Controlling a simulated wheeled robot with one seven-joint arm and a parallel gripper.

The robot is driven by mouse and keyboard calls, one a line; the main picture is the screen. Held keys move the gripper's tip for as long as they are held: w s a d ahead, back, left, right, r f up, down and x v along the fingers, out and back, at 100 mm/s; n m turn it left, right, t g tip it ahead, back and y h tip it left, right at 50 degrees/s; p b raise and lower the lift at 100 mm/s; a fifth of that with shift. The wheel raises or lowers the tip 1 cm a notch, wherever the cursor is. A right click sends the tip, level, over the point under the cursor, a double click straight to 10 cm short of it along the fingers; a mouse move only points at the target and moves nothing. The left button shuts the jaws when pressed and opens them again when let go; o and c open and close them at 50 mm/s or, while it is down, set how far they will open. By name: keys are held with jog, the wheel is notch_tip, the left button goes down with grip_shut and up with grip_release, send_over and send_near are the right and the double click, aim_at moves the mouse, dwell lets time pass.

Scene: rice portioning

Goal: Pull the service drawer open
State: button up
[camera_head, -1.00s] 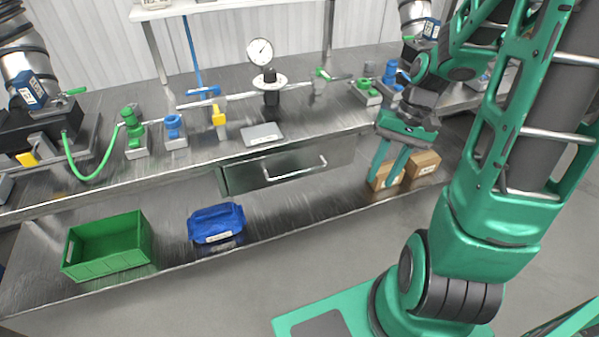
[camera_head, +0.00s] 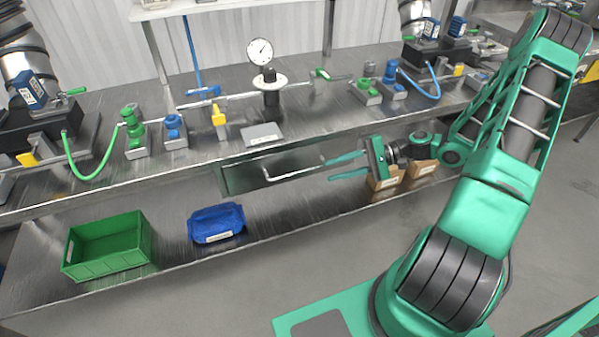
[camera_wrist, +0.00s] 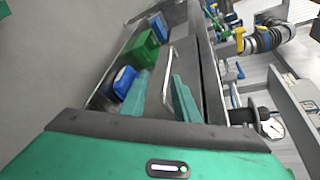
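The service drawer (camera_head: 240,178) is a metal front with a bar handle (camera_head: 283,172) under the bench top. It looks shut. In the wrist view the handle (camera_wrist: 168,78) shows as a long bar ahead of my fingers, and the drawer front (camera_wrist: 190,75) lies behind it. My gripper (camera_head: 338,168) points left, just to the right of the drawer. Its two green fingers are spread apart and empty. In the wrist view the gripper (camera_wrist: 160,98) has the handle lying between its fingers' directions, a little beyond the tips. No contact with the handle is visible.
Cardboard boxes (camera_head: 384,185) stand just below my gripper. The bench top (camera_head: 330,113) holds a gauge (camera_head: 260,51), valves and pipes. The floor in front is clear.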

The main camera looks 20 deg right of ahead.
aim_at(307, 171)
jog(key=shift+m+t+y, duration=0.3)
jog(key=shift+t+y, duration=0.1)
jog(key=shift+t, duration=0.1)
jog(key=x, duration=0.7)
jog(key=w+x, duration=0.1)
jog(key=x, duration=0.2)
jog(key=shift+w+a, duration=0.15)
jog(key=shift+a, duration=0.05)
grip_shut()
